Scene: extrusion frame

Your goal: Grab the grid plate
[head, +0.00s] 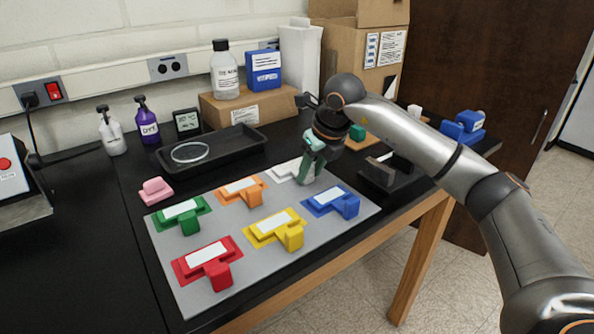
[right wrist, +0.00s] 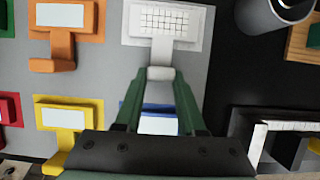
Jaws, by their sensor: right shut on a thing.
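The grid plate is the white piece with a black grid on its label (right wrist: 164,20), at the top of the right wrist view. In the head view it shows as a white plate (head: 286,171) at the back right of the grey mat (head: 215,292), partly hidden by my right gripper. My right gripper (right wrist: 160,76) points down and is shut on the plate's rounded white handle. It also shows in the head view (head: 309,178). I cannot tell whether the plate is clear of the mat. My left gripper is not in view.
Green (head: 180,213), orange (head: 240,188), red (head: 207,262), yellow (head: 276,229) and blue (head: 332,201) handled pieces lie close by on the mat. A black tray (head: 238,136) stands behind, and a black holder (head: 385,182) stands right of my gripper. The table is free at front left.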

